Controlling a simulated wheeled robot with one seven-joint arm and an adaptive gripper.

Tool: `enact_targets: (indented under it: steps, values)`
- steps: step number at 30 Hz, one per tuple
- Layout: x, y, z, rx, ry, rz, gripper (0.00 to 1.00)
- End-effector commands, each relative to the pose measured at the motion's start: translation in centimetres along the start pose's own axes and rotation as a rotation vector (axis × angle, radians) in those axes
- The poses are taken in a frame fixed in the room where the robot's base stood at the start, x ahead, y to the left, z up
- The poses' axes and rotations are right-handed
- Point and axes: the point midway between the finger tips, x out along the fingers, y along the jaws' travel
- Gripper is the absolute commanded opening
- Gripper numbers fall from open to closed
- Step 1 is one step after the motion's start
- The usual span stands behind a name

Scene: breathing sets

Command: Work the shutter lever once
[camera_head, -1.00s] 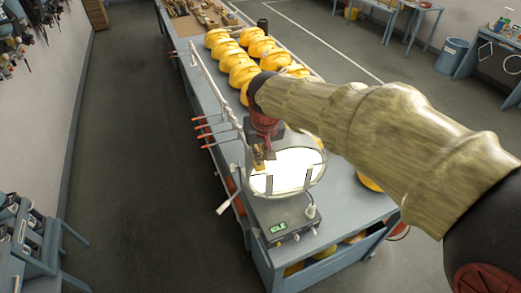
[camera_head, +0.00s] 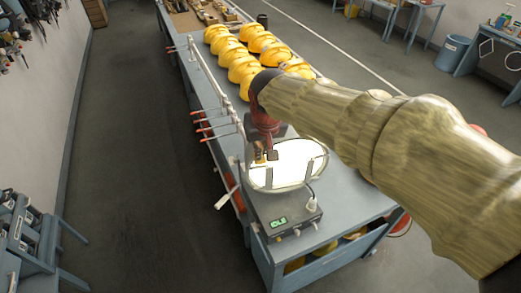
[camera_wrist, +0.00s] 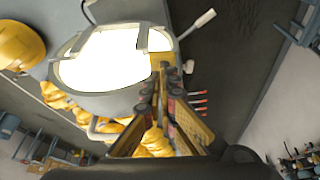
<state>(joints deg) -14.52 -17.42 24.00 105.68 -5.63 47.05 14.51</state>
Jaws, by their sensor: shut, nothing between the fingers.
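A pale lever with a light grip, likely the shutter lever (camera_head: 226,198), sticks out past the bench's left edge beside a bright round light panel (camera_head: 292,160). In the wrist view the lever (camera_wrist: 196,25) points up and right, beyond the panel (camera_wrist: 108,60). My gripper (camera_head: 264,157) is over the left part of the panel, apart from the lever. In the wrist view its fingers (camera_wrist: 166,76) come together at the panel's edge with nothing between them. A grey box (camera_head: 287,222) in front of the panel has a green display reading IDLE.
Several yellow helmets (camera_head: 245,62) stand behind on the long grey bench (camera_head: 347,200). A white rail (camera_head: 207,75) and red-tipped rods (camera_head: 208,128) line its left side. The floor (camera_head: 130,150) left of the bench is clear.

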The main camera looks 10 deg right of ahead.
Motion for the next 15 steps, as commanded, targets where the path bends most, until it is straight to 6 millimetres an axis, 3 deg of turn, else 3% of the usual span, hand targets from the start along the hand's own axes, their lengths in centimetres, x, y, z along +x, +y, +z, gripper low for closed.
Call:
enact_targets:
  steps: [15]
  values:
    - [1.9, 0.0, 1.8, -0.001, 0.152, -0.001, 0.00]
